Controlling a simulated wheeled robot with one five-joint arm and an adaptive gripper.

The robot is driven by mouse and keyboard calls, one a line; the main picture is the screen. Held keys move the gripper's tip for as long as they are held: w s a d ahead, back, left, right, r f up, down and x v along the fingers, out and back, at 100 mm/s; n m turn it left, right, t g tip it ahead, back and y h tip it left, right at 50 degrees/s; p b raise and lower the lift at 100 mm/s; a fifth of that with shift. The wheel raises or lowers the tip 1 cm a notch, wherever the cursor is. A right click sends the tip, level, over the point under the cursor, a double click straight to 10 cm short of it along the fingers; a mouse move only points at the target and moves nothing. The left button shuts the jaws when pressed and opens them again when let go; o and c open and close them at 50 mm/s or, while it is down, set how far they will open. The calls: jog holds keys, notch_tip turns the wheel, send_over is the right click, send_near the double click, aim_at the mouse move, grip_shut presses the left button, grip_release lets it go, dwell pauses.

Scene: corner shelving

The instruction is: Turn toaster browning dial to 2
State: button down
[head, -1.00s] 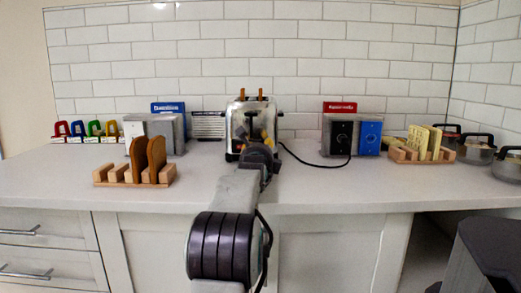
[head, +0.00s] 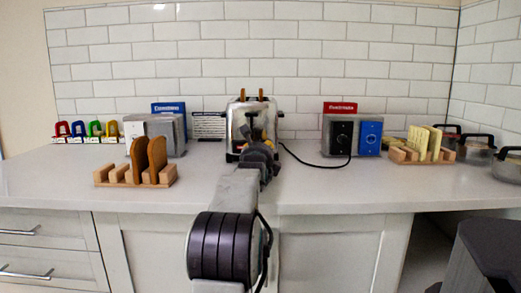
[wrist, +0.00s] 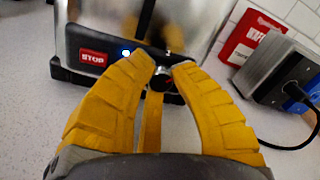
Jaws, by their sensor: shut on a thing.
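The chrome toaster (head: 238,119) stands on the counter against the tiled wall, with brown slices showing in its top. In the wrist view its front (wrist: 95,20) has a black panel with a red STOP button (wrist: 93,58) and a lit blue-white light. The small black browning dial (wrist: 163,80) is at the right of this panel, with a mark like a "1" above it. My gripper (wrist: 165,70) has its yellow fingers shut on the dial, one on each side. The fingers hide part of the dial, and its exact setting is unclear.
A wooden rack (head: 130,178) with brown slices stands at the left front. A grey box with black and blue faces (head: 343,137) and a red sign (head: 340,107) stand to the right, with a black cable. Pots (head: 478,149) are farther right. The front counter is mostly clear.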

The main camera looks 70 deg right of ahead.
jog(key=shift+f+m, duration=0.1)
jog(key=shift+m, duration=0.6)
jog(key=c, duration=1.3)
grip_release()
jog(key=shift+d, duration=0.1)
jog(key=shift+a, duration=0.2)
jog(key=shift+s+a, duration=0.15)
jog(key=shift+a, duration=0.4)
jog(key=v, duration=1)
jog(key=shift+a, duration=0.3)
